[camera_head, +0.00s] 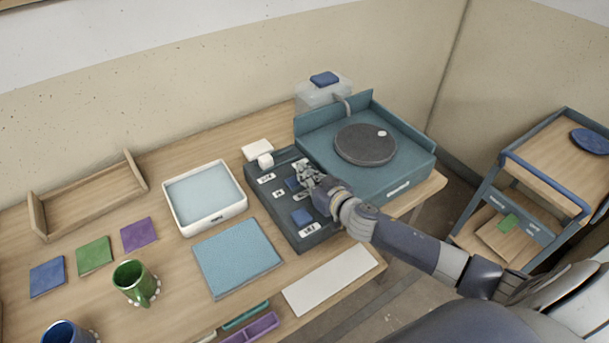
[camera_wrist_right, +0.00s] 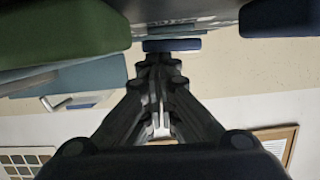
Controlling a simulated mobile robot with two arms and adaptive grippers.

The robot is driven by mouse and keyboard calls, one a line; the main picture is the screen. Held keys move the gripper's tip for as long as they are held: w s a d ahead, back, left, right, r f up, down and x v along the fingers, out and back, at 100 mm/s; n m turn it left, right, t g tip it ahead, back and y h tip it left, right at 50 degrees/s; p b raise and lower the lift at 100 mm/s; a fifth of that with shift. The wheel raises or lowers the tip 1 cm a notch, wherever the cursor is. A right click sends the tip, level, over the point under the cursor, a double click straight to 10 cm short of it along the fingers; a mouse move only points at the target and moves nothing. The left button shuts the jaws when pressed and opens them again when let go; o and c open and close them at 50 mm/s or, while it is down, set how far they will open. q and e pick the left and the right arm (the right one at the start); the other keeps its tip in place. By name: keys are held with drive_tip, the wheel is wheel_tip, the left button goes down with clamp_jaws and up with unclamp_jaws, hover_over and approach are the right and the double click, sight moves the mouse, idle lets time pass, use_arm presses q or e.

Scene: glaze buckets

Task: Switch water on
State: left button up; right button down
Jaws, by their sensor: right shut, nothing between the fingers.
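A dark control panel (camera_head: 273,205) lies on the table with white labels too small to read. A blue switch block (camera_head: 301,216) shows at its front and another blue block (camera_head: 292,183) beside my gripper. My right gripper (camera_head: 307,173) is over the panel's right side, and its hand hides part of the panel. In the right wrist view the gripper (camera_wrist_right: 158,62) has its fingers together and empty. A blue block (camera_wrist_right: 172,45) shows just past the fingertips; I cannot tell whether they touch. My left gripper is not in view.
Right of the panel is a teal basin with a dark round wheel (camera_head: 365,144) and a clear tank (camera_head: 322,93) behind. To the left are a white tray (camera_head: 167,214), a blue mat (camera_head: 235,261) and a green mug (camera_head: 134,284). A cart (camera_head: 479,218) stands at far right.

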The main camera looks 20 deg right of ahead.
drive_tip(key=shift+d+r+p, duration=0.1)
drive_tip(key=shift+r+p, duration=0.25)
drive_tip(key=shift+p, duration=0.3)
drive_tip(key=r+p, duration=0.3)
drive_tip(key=shift+w+d+r, duration=0.1)
drive_tip(key=shift+d, duration=0.2)
drive_tip(key=v, duration=0.2)
drive_tip(key=b+v, duration=0.1)
drive_tip(key=v, duration=0.2)
drive_tip(key=b+v, duration=0.1)
drive_tip(key=v, duration=0.2)
drive_tip(key=shift+d+f, duration=0.25)
drive_tip(key=shift+v, duration=1.05)
drive_tip(key=shift+r, duration=0.1)
